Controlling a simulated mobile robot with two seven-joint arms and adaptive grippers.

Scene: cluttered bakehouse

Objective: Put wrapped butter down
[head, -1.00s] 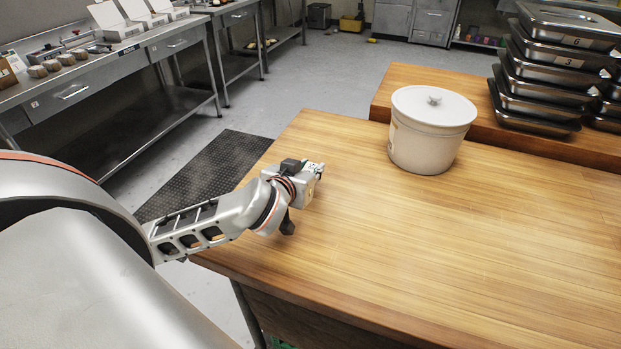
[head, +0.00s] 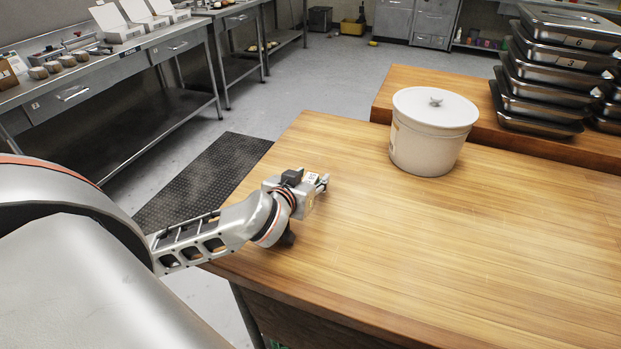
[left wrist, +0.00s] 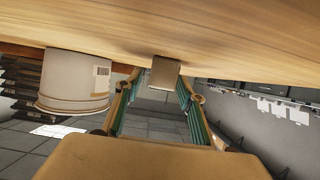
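In the left wrist view, which is upside down, a small brownish block (left wrist: 164,72), seemingly the wrapped butter, rests against the wooden table top (left wrist: 220,50). My left gripper (left wrist: 158,80) shows there with its two green-lined fingers spread on either side of the block. Gaps show between the block and the fingers, so it looks free of them. In the head view my left gripper (head: 322,183) is low over the left part of the table (head: 450,250). I cannot make out the butter there. My right gripper is out of view.
A white lidded tub (head: 428,145) stands on the table beyond my left gripper. Stacked steel pans (head: 545,90) stand on the raised board (head: 400,82) behind. The table's middle and right are clear. A steel bench (head: 120,70) stands across the floor at left.

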